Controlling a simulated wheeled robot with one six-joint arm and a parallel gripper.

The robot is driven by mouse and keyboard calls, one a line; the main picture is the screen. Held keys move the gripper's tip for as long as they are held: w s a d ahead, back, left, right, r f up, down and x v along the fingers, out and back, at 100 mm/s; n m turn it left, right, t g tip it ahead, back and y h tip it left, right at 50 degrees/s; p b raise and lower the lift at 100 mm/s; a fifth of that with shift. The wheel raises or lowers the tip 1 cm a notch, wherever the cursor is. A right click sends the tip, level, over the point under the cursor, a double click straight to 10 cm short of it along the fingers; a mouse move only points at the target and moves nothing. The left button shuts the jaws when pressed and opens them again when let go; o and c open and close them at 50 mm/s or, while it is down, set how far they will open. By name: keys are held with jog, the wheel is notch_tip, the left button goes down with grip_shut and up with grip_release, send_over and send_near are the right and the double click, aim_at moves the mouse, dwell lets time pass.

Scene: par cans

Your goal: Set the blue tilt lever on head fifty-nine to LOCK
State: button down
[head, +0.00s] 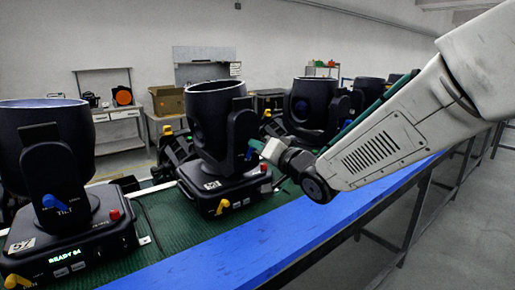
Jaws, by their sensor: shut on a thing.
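The middle moving head (210,125) is black, with its can pointing up, and stands on the green bench top. Its white number plate (212,185) is too small to read surely. Its blue tilt lever (249,153) shows as a small blue piece on the near side of the yoke. My gripper (256,148) reaches in from the right and is shut on that blue lever; the fingertips hide part of it. The lever's LOCK marking cannot be made out.
Another head (60,170) at the left has its own blue lever (55,204), a red knob and a lit green display. More heads (312,105) stand behind to the right. A blue bench edge (250,240) runs along the front, with open floor beyond it at right.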

jog(key=shift+w+d+m, duration=0.1)
jog(key=shift+d+m, duration=0.05)
jog(key=shift+m, duration=0.55)
jog(key=shift+f, duration=0.1)
jog(key=c, duration=1.4)
grip_release()
jog(key=shift+d, duration=0.1)
jog(key=v, duration=0.7)
jog(key=shift+s+d, duration=0.2)
jog(key=shift+s, duration=0.1)
